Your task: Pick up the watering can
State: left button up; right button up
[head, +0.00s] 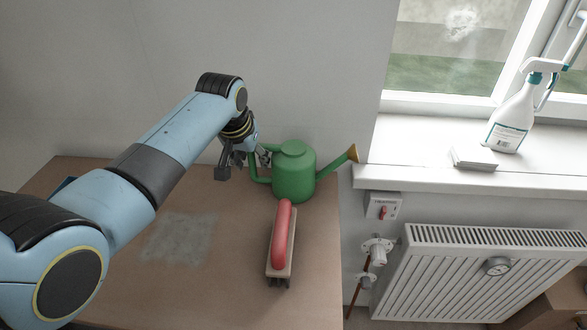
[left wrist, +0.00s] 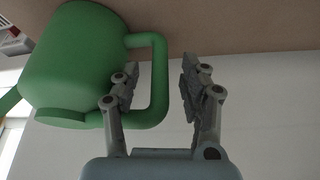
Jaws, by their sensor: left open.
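A green watering can (head: 294,172) with a brown spout tip stands upright at the far right corner of the brown table. Its handle is on the left side and its spout points right. My left gripper (head: 240,163) is beside the handle at the can's left. In the left wrist view the can (left wrist: 75,62) and its handle (left wrist: 160,80) show large. There my left gripper (left wrist: 156,80) is open, with the outer bar of the handle appearing between its fingers. I cannot tell whether a finger touches the handle. My right gripper is not in view.
A brush with a red handle (head: 282,235) lies on the table (head: 235,285) in front of the can. A grey dusty patch (head: 180,238) marks the table. A spray bottle (head: 513,118) and a small stack of tiles (head: 473,158) are on the windowsill (head: 400,150), above a radiator (head: 480,270).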

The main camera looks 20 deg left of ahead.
pick_arm(q)
jog(key=shift+w+f, duration=0.2)
jog(key=shift+f, duration=0.25)
grip_shut()
jog(key=shift+r, duration=0.15)
